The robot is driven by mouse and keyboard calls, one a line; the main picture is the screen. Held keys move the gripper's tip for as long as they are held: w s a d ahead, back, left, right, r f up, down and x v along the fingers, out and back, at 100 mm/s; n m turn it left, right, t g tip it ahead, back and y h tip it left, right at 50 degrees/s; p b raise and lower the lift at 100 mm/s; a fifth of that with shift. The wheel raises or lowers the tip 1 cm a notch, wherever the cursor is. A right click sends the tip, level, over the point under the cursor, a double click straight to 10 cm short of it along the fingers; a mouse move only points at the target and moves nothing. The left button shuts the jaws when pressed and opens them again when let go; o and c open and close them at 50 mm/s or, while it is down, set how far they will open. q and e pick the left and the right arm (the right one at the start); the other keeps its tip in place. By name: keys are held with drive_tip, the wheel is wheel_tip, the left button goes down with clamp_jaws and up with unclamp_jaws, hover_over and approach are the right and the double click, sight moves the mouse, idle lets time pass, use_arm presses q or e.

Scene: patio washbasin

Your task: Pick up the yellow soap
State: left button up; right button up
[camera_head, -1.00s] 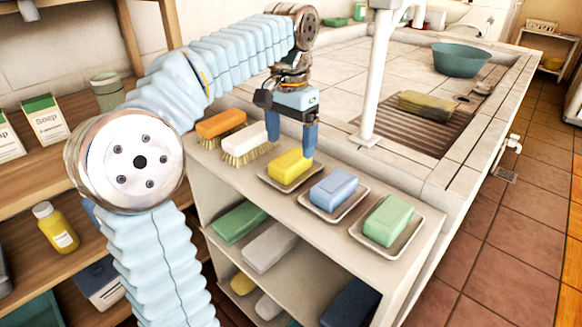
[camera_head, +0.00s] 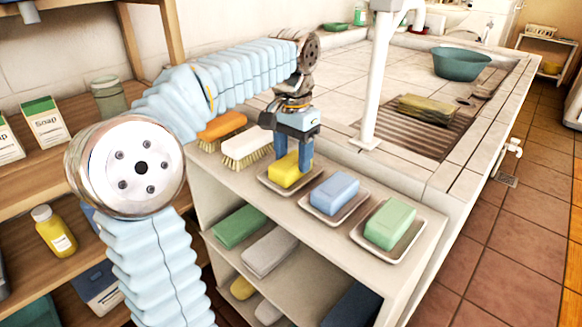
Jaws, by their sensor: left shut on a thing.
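The yellow soap (camera_head: 287,174) sits in a small tray (camera_head: 300,191) on top of the low white shelf unit, left of the blue and green soaps. My left gripper (camera_head: 293,164) points down over it, with its blue fingers on either side of the soap. The left gripper is shut on the yellow soap, which still appears to be at tray level. The fingers hide part of the soap's far side. My right gripper does not show.
A blue soap (camera_head: 335,189) and a green soap (camera_head: 390,223) lie in their own trays to the right. A white brush (camera_head: 246,146) and an orange brush (camera_head: 222,127) lie to the left. A white post (camera_head: 376,90) stands behind, by the tiled basin.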

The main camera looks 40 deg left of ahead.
sight(293, 160)
use_arm(q)
drive_tip(key=shift+r, duration=0.1)
wheel_tip(293, 160, up, 10)
drive_tip(key=p, duration=0.2)
drive_tip(key=shift+p, duration=0.4)
drive_tip(key=o, duration=0.6)
drive_tip(key=c, duration=0.8)
drive_tip(key=shift+o, duration=0.2)
